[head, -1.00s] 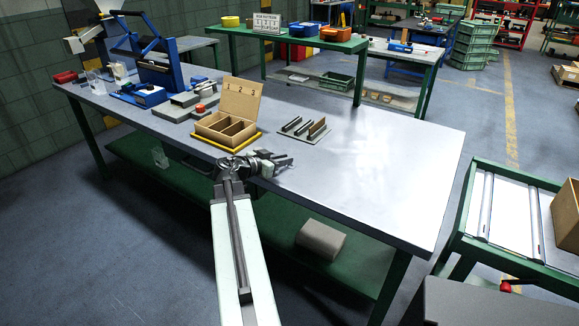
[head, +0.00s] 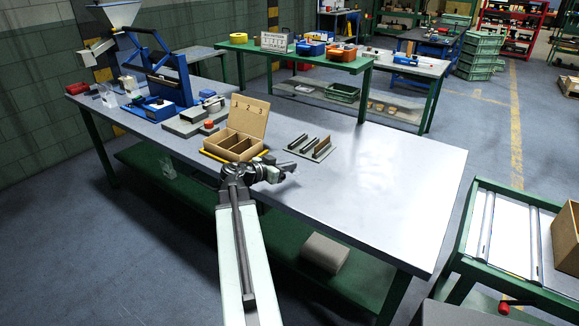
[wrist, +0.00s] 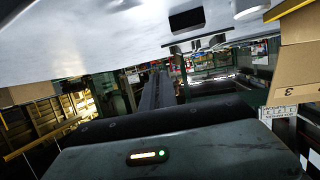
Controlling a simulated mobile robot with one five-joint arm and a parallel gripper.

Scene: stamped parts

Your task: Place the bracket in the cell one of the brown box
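The brown box (head: 222,149) stands on the bench with its lid raised. The lid carries the marks 1, 2, 3, and the open cells look empty. A grey rack (head: 325,156) to its right holds thin upright pieces, dark ones and a brown one; I cannot tell which is the bracket. My gripper (head: 289,170) is over the bench's front edge, in front of the box and rack, apart from both. Its fingers are too small to judge. In the wrist view, the box lid (wrist: 298,60) shows upside down at the right with a 3; no held part is clear.
A grey fixture with a red knob (head: 210,125) and a blue press (head: 170,80) stand left of the box. The bench top (head: 400,180) right of the rack is clear. A green-framed roller table (head: 505,235) stands at the right.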

